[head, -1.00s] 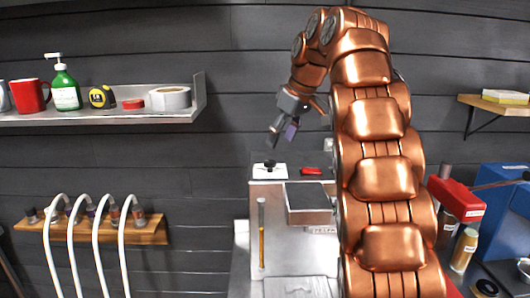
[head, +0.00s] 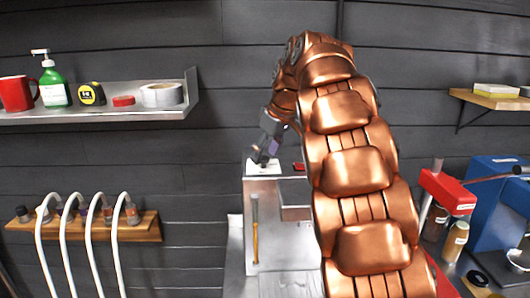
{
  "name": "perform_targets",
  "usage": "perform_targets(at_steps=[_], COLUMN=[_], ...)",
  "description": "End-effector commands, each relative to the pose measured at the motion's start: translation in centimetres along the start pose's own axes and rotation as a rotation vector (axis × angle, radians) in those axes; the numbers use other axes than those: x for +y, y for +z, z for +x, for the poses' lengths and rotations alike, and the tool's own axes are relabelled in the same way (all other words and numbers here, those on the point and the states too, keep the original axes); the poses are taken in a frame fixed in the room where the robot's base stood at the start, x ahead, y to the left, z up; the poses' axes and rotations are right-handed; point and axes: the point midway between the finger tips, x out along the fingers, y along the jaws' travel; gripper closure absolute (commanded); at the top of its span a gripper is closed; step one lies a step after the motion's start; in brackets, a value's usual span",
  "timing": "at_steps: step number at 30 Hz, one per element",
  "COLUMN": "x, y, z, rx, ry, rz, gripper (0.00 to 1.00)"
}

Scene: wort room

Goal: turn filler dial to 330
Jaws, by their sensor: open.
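The filler is a grey metal box (head: 277,236) on the bench, with a yellow-filled sight tube (head: 255,232) on its front. A white dial plate (head: 262,169) lies on its top left. The black dial knob on that plate is mostly hidden behind my fingers, so its pointer and setting cannot be read. My gripper (head: 261,156) is open, pointing down over the plate, with its fingertips at the knob. I cannot tell whether they touch it or stand around it. A red item (head: 298,167) on the filler top is partly hidden by my arm.
A metal shelf (head: 100,115) at upper left holds a red mug, green bottle, tape measure and tape roll. White hoses (head: 91,240) hang from a wooden rack (head: 150,226) at lower left. A red and blue machine (head: 495,205) and bottles (head: 455,240) stand at right.

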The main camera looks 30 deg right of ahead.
Motion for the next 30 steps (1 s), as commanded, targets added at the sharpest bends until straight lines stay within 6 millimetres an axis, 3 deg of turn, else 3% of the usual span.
perform_targets(at_steps=[15,30], x=[0.05,0.04], y=[0.08,0.07], z=[0.85,0.84], rx=[0.000,0.000], ry=[0.001,0.001], rz=[0.002,0.002], gripper=[0.40,0.92])
